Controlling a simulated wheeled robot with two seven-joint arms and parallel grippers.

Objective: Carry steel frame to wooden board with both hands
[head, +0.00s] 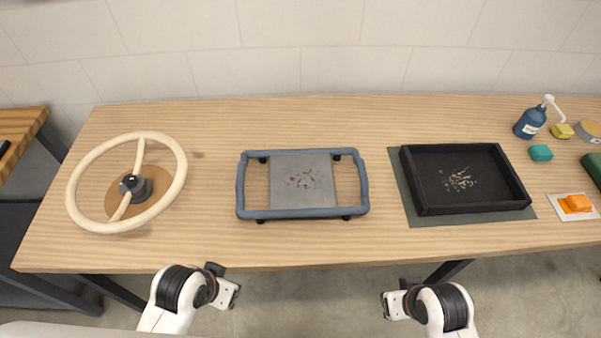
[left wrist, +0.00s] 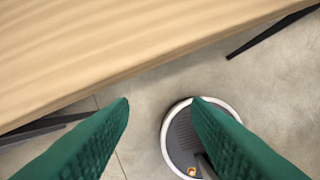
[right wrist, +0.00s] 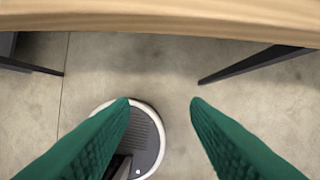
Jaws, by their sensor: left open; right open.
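A blue-grey rectangular frame (head: 364,185) with rounded corners and small dark feet, which looks like the steel frame, stands mid-table. A grey plate (head: 303,185) with dark specks shows inside it. A round brown disc (head: 117,200), perhaps the wooden board, lies at the left under a cream wheel; I cannot be sure. My left gripper (head: 228,287) is open and empty off the table's front edge, below and left of the frame. My right gripper (head: 391,302) is open and empty off the same edge, below and right. Their green fingers stand apart in the left wrist (left wrist: 160,100) and right wrist views (right wrist: 160,100).
The cream wheel (head: 77,190) with a dark hub stands on the left. A black tray (head: 425,211) with pale crumbs sits on a grey-green mat (head: 410,207) right of the frame. A blue pump bottle (head: 529,124), sponges and a white card (head: 560,210) crowd the right. Table gaps flank the frame.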

